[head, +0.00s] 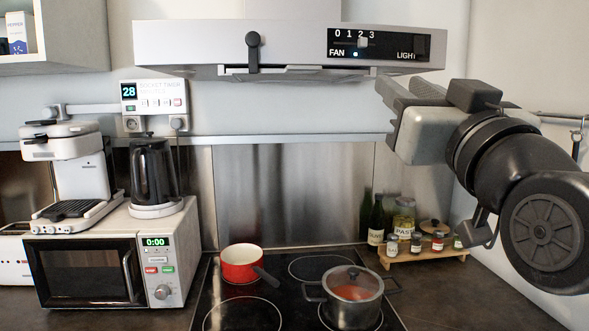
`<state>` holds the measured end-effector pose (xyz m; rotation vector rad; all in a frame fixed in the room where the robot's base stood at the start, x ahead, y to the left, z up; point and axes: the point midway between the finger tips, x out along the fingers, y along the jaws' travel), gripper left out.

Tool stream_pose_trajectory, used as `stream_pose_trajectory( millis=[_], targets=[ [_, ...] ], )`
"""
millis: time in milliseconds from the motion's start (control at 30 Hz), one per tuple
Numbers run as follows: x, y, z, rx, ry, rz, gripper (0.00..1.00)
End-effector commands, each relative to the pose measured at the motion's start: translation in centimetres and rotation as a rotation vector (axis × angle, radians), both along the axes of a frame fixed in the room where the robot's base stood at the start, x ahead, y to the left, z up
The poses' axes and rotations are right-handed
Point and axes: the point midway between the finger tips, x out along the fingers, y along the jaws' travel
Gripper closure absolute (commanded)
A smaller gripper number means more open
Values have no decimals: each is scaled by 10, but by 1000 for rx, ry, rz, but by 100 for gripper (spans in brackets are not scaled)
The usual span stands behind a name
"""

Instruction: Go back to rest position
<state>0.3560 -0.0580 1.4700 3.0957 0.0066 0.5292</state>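My gripper (393,92) is raised at the right, in front of the wall just below the range hood's right end. Its fingers point up and left. I cannot tell whether they are apart or together, and I see nothing held in them. My dark wrist and arm reach in from the right edge.
The range hood (200,45) spans the top. Below, a red pot (240,264) and a lidded steel pot (352,300) stand on the black cooktop (285,290). A spice rack (425,256) stands at right. A microwave (85,275), coffee machine (80,175) and kettle (153,172) are at left.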

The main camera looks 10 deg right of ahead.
Motion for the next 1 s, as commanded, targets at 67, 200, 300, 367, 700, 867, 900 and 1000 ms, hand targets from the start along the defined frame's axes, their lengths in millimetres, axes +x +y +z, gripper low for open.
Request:
stream_pose_trajectory(
  millis=[67,200,300,367,700,867,900,1000],
  targets=[
    [11,8,-31,-6,108,6,70],
    [24,27,-123,-15,426,20,70],
    [17,39,-196,-19,682,23,70],
    [5,43,-234,-17,823,21,70],
    [-88,57,-342,0,1430,-7,70],
    [-87,58,-291,-1,1421,-5,70],
    [-87,58,-279,-1,1421,-5,70],
    [-87,58,-249,-1,1420,-5,70]
  ],
)
